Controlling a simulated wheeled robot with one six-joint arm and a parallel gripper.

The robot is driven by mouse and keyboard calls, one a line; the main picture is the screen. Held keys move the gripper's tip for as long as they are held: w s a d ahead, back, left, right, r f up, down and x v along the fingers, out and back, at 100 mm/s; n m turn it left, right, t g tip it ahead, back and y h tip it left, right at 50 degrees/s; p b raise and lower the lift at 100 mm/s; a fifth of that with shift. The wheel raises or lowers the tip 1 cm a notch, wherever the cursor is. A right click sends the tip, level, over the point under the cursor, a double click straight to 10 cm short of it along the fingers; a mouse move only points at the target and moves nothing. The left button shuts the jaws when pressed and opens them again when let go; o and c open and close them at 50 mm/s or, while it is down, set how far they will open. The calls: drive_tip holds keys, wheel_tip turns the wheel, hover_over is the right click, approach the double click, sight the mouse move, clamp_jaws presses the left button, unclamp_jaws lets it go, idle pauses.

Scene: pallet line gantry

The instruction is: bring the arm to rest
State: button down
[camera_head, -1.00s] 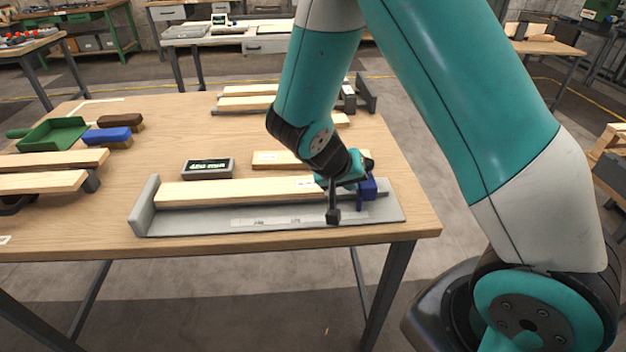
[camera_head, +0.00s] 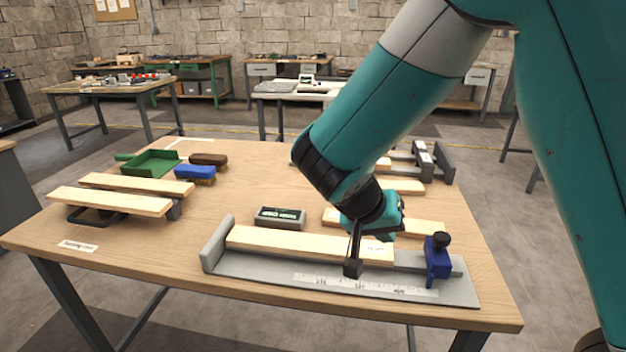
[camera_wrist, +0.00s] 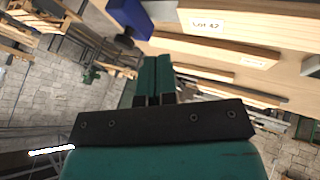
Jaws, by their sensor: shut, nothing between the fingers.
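My gripper (camera_head: 353,268) hangs in front of the measuring jig (camera_head: 215,262) on the wooden table, in the head view. Its fingers are shut with nothing between them. A light wooden board (camera_head: 290,245) lies in the jig, behind my fingers. A blue clamp stop (camera_head: 437,262) with a dark knob stands at the jig's right, apart from my gripper. In the wrist view my shut fingers (camera_wrist: 155,75) point away from the camera, with the blue stop (camera_wrist: 130,18) and a board labelled "Lot 42" (camera_wrist: 250,27) beyond them.
A small display box (camera_head: 280,217) stands behind the jig. Boards (camera_head: 110,201) rest on a stand at the left, near a green dustpan (camera_head: 152,165) and blue brush (camera_head: 195,172). More boards lie behind my gripper.

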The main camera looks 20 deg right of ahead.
drive_tip(key=s+a+r+n+y, duration=0.3)
drive_tip(key=s+n, duration=0.1)
drive_tip(key=s, duration=0.2)
drive_tip(key=s+a+r+n+g+y, duration=0.1)
drive_tip(key=s+a+r+n+y, duration=0.2)
drive_tip(key=s+a+n+y, duration=0.1)
drive_tip(key=s+a+r+n+y, duration=0.4)
drive_tip(key=s+n, duration=0.1)
drive_tip(key=s, duration=0.4)
drive_tip(key=shift+a+n+g, duration=0.25)
drive_tip(key=shift+n+g, duration=0.05)
